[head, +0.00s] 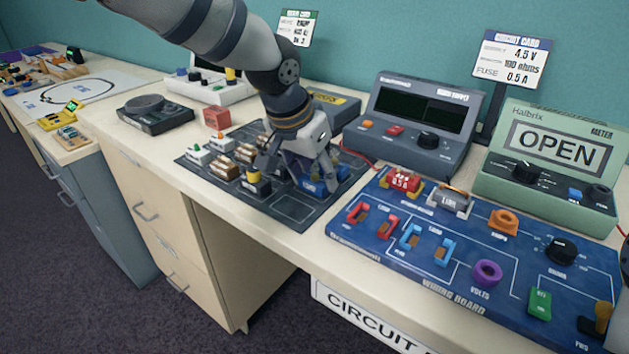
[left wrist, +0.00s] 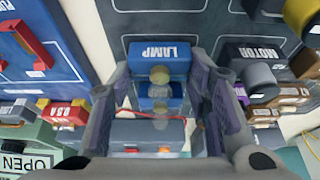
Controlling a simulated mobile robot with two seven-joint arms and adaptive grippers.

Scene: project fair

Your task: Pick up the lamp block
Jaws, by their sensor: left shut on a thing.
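The lamp block (head: 315,187) is a blue block on the dark parts mat (head: 297,209) in the head view, partly covered by my left gripper (head: 305,180). In the left wrist view the lamp block (left wrist: 140,52) shows its LAMP label and a small clear bulb on top. My left gripper (left wrist: 160,95) has its fingers on both sides of the block and is shut on it. I cannot tell whether the block touches the mat.
Several other blocks stand on the mat left of the gripper, including a motor block (left wrist: 255,65). The wiring board (head: 400,272) lies to the right, with a power supply (head: 415,120) and a green meter (head: 550,165) behind. The table's front edge is close.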

